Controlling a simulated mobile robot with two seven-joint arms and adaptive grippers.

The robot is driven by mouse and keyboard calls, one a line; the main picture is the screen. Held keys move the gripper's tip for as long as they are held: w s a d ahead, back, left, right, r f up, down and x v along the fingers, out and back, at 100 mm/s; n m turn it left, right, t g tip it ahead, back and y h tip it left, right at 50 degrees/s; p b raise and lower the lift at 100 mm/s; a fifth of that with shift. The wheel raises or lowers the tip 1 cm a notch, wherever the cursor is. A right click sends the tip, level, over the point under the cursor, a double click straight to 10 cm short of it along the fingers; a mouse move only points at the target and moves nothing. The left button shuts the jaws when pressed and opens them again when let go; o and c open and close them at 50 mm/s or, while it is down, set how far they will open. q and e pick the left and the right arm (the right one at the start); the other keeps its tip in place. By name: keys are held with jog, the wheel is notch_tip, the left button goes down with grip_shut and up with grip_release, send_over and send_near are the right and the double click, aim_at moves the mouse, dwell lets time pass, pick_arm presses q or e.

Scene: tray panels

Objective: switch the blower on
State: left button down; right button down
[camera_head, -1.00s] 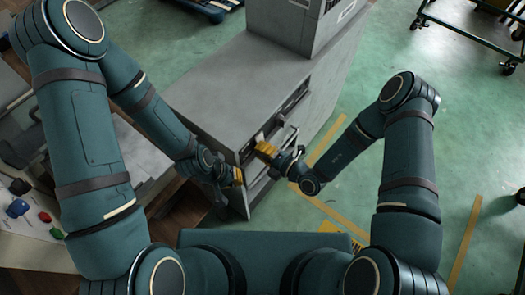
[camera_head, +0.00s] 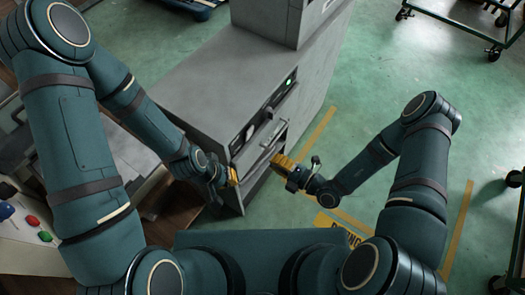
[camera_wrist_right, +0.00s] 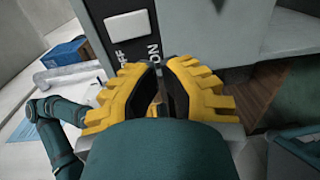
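The grey cabinet (camera_head: 200,85) stands ahead with a dark control panel (camera_head: 262,118) along its front side. A green light (camera_head: 289,82) glows at the panel's far end. In the right wrist view the black panel (camera_wrist_right: 127,20) carries the white words OFF and ON, partly behind my fingers.
A grey box (camera_head: 275,15) stands on top of the cabinet. A console with coloured buttons (camera_head: 33,221) is at the lower left. Wheeled carts stand at the right edge, one a green-framed cart (camera_head: 455,25).

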jog(key=shift+f+v, duration=0.15)
jog(key=shift+v, duration=0.85)
jog(key=shift+f+v, duration=0.2)
jog(key=shift+v, duration=0.8)
jog(key=s+a+r+n+g+h, duration=0.1)
jog(key=s+n+g+h, duration=0.1)
jog(key=s+n+g, duration=0.8)
jog(key=s+a+n+g+h, duration=0.15)
jog(key=s+n+g, duration=0.3)
jog(key=n, duration=0.95)
jog(key=w+d+r+n+t+h, duration=0.2)
jog(key=w+d+n+t+h, duration=0.2)
jog(key=w+n, duration=0.5)
jog(key=n+t+h, duration=0.2)
jog(key=n+h, duration=0.1)
jog(key=n, duration=0.5)
jog(key=shift+w+r+n, duration=0.15)
jog(key=shift+w+n, duration=0.05)
jog(key=shift+n, duration=0.1)
jog(key=shift+d, duration=0.1)
